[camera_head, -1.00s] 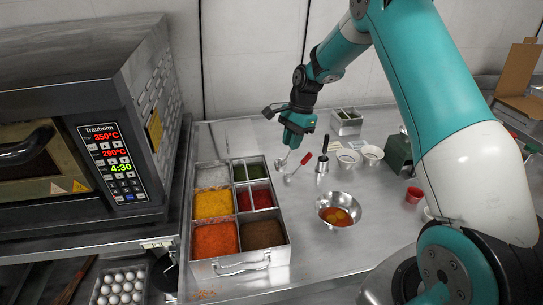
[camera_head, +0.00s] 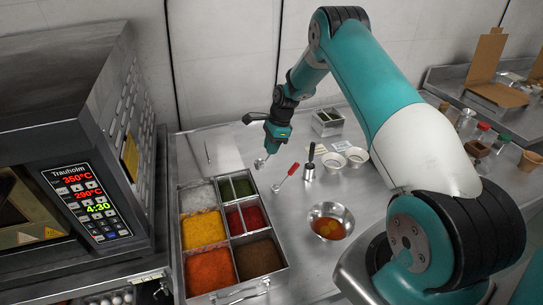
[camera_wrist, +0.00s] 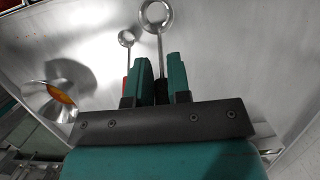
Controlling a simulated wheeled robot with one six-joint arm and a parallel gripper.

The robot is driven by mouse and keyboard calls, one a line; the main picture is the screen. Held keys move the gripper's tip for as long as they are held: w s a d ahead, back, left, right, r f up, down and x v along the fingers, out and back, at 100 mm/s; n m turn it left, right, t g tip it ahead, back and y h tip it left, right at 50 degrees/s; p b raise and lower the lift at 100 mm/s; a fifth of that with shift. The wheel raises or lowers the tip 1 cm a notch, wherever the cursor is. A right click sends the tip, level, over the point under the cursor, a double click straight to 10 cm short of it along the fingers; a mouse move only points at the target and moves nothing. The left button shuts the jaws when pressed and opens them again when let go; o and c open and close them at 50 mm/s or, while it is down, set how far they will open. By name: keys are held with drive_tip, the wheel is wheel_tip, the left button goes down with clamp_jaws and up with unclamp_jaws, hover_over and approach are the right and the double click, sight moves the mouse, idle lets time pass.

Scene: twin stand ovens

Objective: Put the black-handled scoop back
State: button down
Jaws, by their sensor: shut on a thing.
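My gripper (camera_head: 274,143) is above the steel counter, behind the spice box, with its fingers pointing down. In the wrist view its two green fingers (camera_wrist: 160,72) are shut on the black handle of a metal scoop (camera_wrist: 157,18), whose round bowl extends beyond the fingertips. That scoop's bowl (camera_head: 260,162) shows just below the fingers in the head view; the fingers hide most of its handle. I cannot tell whether the bowl touches the counter. A red-handled scoop (camera_head: 285,178) lies to the right of it, and also shows in the wrist view (camera_wrist: 126,39).
A spice box (camera_head: 278,276) with several compartments stands in front. A metal cup with an upright black handle (camera_head: 309,172) and a bowl of red-orange food (camera_head: 331,211) are to the right. White bowls (camera_head: 334,161) and a small steel container (camera_head: 327,123) stand behind. An oven (camera_head: 75,140) is left.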

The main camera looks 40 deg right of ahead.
drive_tip(key=shift+f+p, duration=0.8)
drive_tip(key=shift+f, duration=2.35)
drive_tip(key=shift+f, duration=0.15)
drive_tip(key=c, duration=1.1)
unclamp_jaws()
drive_tip(key=b+v, duration=0.5)
drive_tip(key=v, duration=0.7)
drive_tip(key=shift+s+r, duration=0.1)
drive_tip(key=shift+r, duration=0.1)
